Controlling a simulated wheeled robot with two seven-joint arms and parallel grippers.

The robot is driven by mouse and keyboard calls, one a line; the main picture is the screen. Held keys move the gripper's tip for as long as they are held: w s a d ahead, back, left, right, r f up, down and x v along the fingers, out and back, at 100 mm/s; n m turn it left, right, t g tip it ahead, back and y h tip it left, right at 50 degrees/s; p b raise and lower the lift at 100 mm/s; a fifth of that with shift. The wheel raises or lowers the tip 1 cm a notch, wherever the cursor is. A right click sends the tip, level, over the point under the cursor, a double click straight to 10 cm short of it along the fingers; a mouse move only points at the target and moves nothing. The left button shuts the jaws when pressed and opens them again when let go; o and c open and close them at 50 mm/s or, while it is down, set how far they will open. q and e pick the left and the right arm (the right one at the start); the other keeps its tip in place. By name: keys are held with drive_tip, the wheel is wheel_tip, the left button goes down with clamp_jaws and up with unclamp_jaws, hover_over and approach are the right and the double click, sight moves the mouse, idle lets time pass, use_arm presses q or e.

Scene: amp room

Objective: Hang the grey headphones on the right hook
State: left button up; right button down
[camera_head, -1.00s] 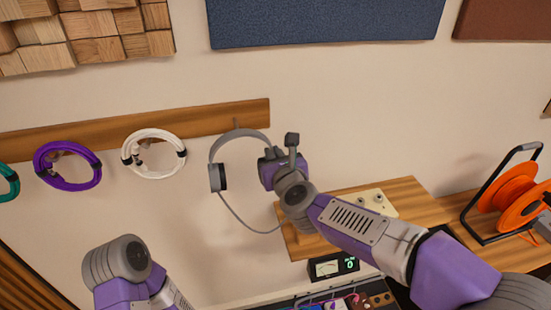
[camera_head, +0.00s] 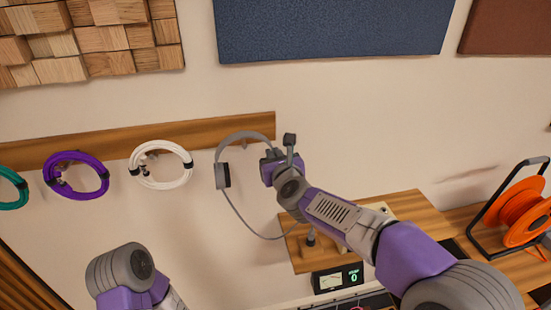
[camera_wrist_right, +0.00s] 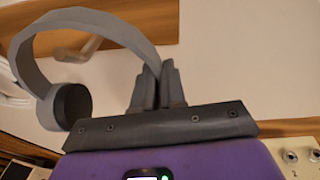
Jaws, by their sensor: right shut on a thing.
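The grey headphones (camera_head: 222,176) are in front of the right end of the wooden rail, band up, with the cord hanging below. My right gripper (camera_head: 268,158) is shut on the right side of the headphones. In the right wrist view, the gripper's fingers (camera_wrist_right: 158,85) pinch the band (camera_wrist_right: 110,22), and the free ear cup (camera_wrist_right: 72,104) hangs at left. The right hook (camera_wrist_right: 82,50) shows as a pale peg inside the band's arc, below its top. I cannot tell whether the band touches it. My left arm is at lower left; its gripper is out of view.
The wooden rail (camera_head: 100,143) also carries a white cable coil (camera_head: 160,165), a purple coil (camera_head: 76,175) and a green coil (camera_head: 12,188). A wooden shelf (camera_head: 410,205) lies below my right arm. An orange cable reel (camera_head: 520,210) stands at right.

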drive_tip(key=shift+x, duration=0.8)
drive_tip(key=shift+w+f+b, duration=0.6)
drive_tip(key=shift+w+f, duration=0.05)
drive_tip(key=shift+f, duration=0.05)
drive_tip(key=shift+w+a+f+b, duration=0.1)
drive_tip(key=shift+f+b, duration=0.3)
drive_tip(key=shift+b, duration=0.05)
drive_tip(key=c, duration=1.1)
unclamp_jaws()
